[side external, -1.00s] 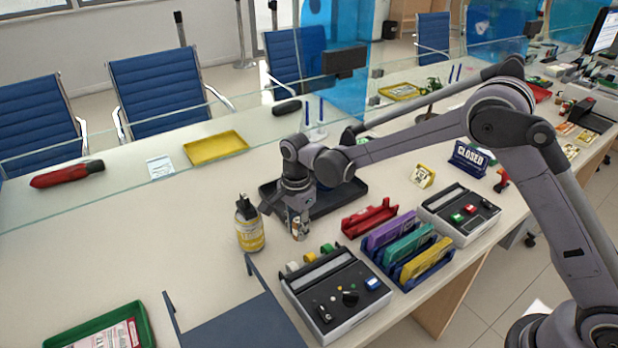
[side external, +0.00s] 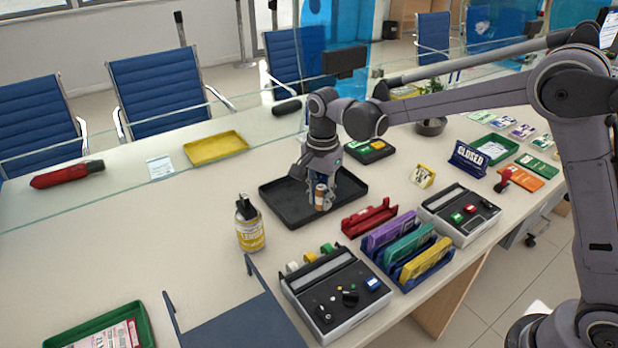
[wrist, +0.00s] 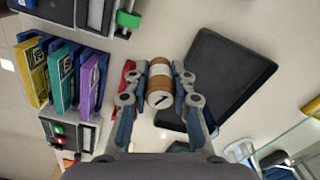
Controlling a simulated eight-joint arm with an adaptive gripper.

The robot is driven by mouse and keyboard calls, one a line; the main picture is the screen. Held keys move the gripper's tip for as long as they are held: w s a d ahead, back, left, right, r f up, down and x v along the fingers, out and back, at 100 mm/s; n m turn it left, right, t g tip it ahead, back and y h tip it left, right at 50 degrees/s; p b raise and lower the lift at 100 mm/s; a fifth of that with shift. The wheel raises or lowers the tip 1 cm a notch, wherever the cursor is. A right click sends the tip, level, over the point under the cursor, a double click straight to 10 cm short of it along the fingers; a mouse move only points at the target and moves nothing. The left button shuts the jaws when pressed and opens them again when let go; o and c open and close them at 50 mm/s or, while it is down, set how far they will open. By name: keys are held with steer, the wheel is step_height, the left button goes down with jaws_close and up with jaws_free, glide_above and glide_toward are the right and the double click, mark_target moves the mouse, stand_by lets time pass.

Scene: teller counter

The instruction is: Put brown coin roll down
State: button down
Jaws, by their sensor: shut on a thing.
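The brown coin roll (wrist: 160,82) has a pale band around its middle. It is upright in the side external view (side external: 320,197). My gripper (wrist: 160,80) is shut on it, with one finger on each side; it also shows in the side external view (side external: 321,200). The roll is over or in front of the near edge of the black tray (side external: 275,208). I cannot tell whether its lower end touches anything. The tray also shows right of the roll in the wrist view (wrist: 222,80).
A red holder (side external: 368,218) stands close to the right of my gripper. A yellow-labelled spray bottle (side external: 249,230) stands to its left. The counter is bare between bottle and tray.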

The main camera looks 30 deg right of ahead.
steer(key=a+n, duration=0.5)
steer(key=a, duration=1.1)
glide_above(223, 297)
steer(key=f, duration=0.6)
steer(key=shift+d+f, duration=0.2)
steer(key=shift+d, duration=0.15)
steer(key=shift+a+f, duration=0.3)
steer(key=shift+a, duration=0.05)
steer(key=shift+f, duration=2)
steer(key=shift+f, duration=0.15)
steer(key=c, duration=1.1)
jaws_free()
